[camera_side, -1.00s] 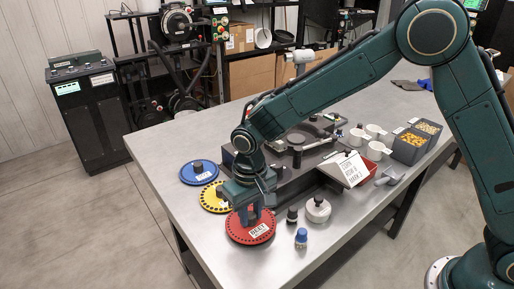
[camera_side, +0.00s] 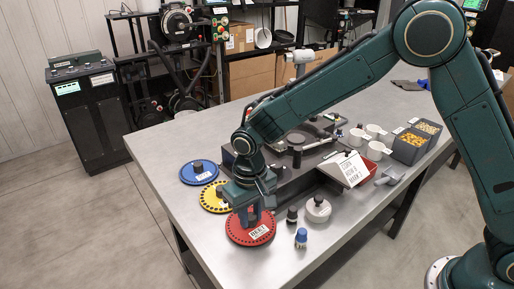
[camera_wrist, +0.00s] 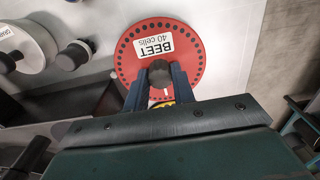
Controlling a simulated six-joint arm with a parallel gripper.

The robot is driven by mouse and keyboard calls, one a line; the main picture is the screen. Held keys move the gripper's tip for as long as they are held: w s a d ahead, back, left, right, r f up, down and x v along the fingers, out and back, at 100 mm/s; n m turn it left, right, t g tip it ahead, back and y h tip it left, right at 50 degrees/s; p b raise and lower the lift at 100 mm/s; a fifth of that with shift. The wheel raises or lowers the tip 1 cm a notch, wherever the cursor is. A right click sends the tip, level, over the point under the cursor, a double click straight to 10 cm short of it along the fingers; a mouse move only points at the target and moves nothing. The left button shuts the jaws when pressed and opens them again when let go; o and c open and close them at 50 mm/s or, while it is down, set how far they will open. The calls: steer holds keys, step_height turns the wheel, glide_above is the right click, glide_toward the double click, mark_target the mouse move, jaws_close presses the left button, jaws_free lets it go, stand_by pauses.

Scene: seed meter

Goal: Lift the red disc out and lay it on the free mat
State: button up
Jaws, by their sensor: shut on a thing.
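The red disc (camera_side: 243,238), labelled BEET, is at the table's near-left corner. It also shows in the wrist view (camera_wrist: 190,45), with small holes around its rim and the words "40 cells". My gripper (camera_side: 254,217) is over it with the fingers pointing down. In the wrist view, my gripper (camera_wrist: 158,75) has one finger on each side of the disc's dark central knob (camera_wrist: 160,74) and is shut on it. The disc looks level and at or very near the table top; any gap below it cannot be told. No bare mat can be made out; one under the disc would be hidden.
A yellow disc (camera_side: 209,201) lies partly behind my gripper, and a blue disc (camera_side: 199,174) lies beyond it. The dark seed meter stands behind.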

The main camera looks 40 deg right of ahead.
steer(key=shift+f, duration=0.35)
steer(key=o, duration=1.3)
steer(key=shift+o, duration=0.2)
steer(key=shift+r, duration=0.15)
steer(key=shift+r, duration=2.9)
steer(key=shift+r, duration=0.1)
